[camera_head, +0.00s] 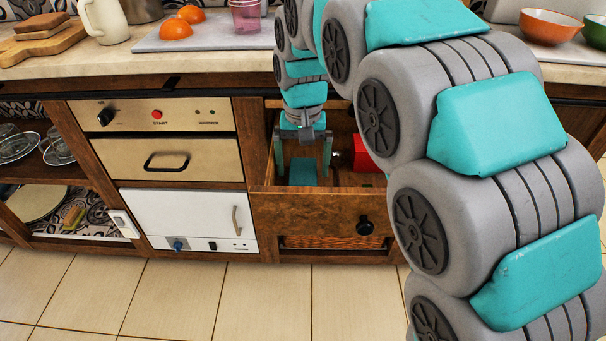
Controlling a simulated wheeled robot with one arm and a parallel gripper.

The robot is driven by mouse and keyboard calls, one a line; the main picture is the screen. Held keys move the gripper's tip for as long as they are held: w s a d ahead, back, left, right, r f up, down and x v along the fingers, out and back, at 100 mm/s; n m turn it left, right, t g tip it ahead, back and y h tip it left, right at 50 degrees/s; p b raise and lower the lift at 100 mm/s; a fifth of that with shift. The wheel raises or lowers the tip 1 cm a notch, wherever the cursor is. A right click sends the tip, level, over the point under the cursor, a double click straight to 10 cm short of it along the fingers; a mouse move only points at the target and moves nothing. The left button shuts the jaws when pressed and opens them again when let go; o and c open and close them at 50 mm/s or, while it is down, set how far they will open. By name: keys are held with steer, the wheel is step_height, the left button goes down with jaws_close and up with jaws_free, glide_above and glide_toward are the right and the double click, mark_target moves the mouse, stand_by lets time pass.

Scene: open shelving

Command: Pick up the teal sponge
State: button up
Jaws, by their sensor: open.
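The teal sponge (303,174) lies inside the open drawer (318,214), toward its left side. My gripper (303,160) reaches down into the drawer from above, with its fingers spread. One finger shows on the left of the sponge and one on the right. The jaws look open, and I cannot tell whether either finger touches the sponge. The gripper body hides part of the drawer's back.
A red object (362,157) is in the drawer to the right of my gripper. The drawer front with its dark knob (366,228) stands out from the cabinet. The countertop above holds a cutting board (200,38) with orange halves.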

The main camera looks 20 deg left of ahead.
steer(key=shift+f, duration=0.9)
steer(key=c, duration=1.4)
step_height(320, 180, up, 9)
steer(key=shift+r+b, duration=0.1)
steer(key=shift+b, duration=0.25)
step_height(320, 180, up, 8)
steer(key=p, duration=0.2)
glide_above(303, 171)
steer(key=shift+f+b, duration=1.05)
steer(key=shift+f, duration=2.55)
